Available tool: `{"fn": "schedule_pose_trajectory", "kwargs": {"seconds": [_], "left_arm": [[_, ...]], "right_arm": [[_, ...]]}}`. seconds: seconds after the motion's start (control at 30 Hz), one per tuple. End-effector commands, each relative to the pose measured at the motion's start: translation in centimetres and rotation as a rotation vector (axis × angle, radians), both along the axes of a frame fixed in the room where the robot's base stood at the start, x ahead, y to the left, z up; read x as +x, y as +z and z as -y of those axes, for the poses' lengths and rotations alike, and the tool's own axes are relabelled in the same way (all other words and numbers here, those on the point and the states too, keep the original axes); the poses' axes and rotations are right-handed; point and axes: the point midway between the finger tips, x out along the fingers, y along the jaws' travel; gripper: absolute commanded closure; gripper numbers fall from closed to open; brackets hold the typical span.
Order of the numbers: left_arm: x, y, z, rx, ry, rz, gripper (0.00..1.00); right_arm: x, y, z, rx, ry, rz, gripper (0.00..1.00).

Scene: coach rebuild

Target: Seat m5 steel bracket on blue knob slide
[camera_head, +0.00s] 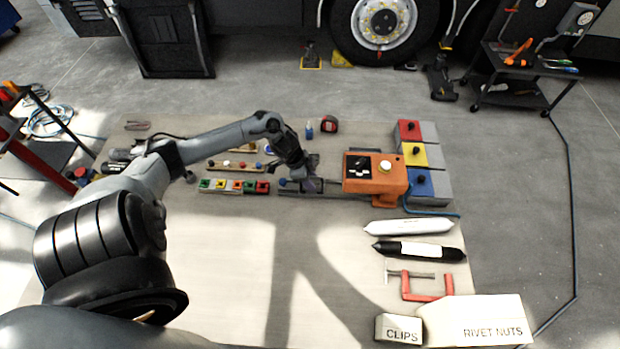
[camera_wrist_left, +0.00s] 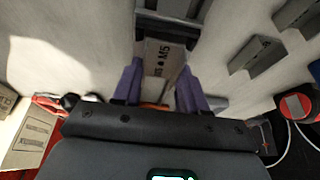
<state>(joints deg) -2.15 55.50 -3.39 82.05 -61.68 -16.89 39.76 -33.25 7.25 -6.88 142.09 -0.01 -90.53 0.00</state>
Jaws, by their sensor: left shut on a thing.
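My left gripper (camera_head: 305,183) is low over the table, just left of the orange machine. In the left wrist view its purple fingers (camera_wrist_left: 158,88) are shut on a grey steel bracket (camera_wrist_left: 160,58) marked M5. A dark grey part (camera_wrist_left: 168,22) lies directly beyond the bracket; I cannot tell whether the two touch. In the head view a blue knob (camera_head: 283,181) shows immediately left of the gripper, at a long dark rail (camera_head: 335,196). The gripper hides most of the bracket and the slide there. My right gripper is not in view.
The orange machine (camera_head: 376,180) stands right of the gripper, with red, yellow and blue boxes (camera_head: 421,155) beyond it. A row of coloured blocks (camera_head: 234,186) lies to the left. Grey brackets (camera_wrist_left: 257,56) lie at right in the wrist view.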

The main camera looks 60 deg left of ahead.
Motion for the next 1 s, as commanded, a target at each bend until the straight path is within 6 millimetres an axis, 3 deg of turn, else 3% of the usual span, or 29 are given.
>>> {"fn": "schedule_pose_trajectory", "kwargs": {"seconds": [1.0], "left_arm": [[0.04, -0.65, 0.01, -0.001, 0.001, 0.001, 0.9]], "right_arm": [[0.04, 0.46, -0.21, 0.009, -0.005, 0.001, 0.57]]}}
